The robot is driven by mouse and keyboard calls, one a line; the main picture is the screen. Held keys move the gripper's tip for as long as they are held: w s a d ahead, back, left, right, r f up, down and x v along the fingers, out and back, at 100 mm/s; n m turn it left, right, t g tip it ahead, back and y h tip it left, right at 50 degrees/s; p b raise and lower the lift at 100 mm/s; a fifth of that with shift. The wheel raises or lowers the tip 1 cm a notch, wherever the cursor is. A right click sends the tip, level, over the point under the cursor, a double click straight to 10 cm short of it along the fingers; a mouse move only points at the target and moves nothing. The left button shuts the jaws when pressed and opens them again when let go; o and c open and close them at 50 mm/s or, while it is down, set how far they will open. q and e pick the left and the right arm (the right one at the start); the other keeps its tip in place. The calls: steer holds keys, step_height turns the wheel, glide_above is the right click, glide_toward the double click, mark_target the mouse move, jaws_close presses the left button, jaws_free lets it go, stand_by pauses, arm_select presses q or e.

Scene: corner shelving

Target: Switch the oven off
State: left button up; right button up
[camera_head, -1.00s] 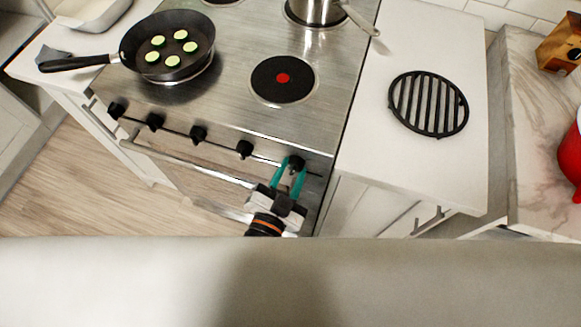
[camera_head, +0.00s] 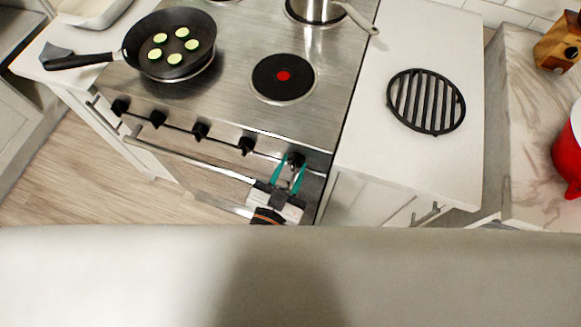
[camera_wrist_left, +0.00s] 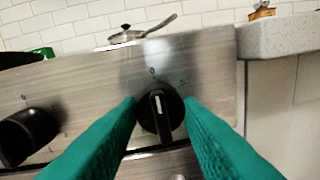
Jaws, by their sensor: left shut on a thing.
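The oven front (camera_head: 215,146) carries a row of black knobs below the hob. My left gripper (camera_head: 289,174), with teal fingers, is at the rightmost knob (camera_head: 296,159). In the left wrist view its fingers (camera_wrist_left: 160,112) stand on either side of this round black knob (camera_wrist_left: 160,125), shut on it. The knob's white pointer line stands nearly upright, tilted slightly left, below a "0" mark (camera_wrist_left: 152,71) on the panel. Another black knob (camera_wrist_left: 28,135) is at the left. My right gripper is not in view.
A frying pan (camera_head: 170,43) with green slices and a pot (camera_head: 317,10) stand on the hob. A bare hotplate (camera_head: 284,78) has a red centre. A black grate (camera_head: 426,101) lies on the white counter at right. The oven handle (camera_head: 190,157) runs below the knobs.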

arm_select(q)
steer(key=o, duration=1)
steer(key=shift+b+v, duration=0.75)
steer(key=shift+v, duration=5.25)
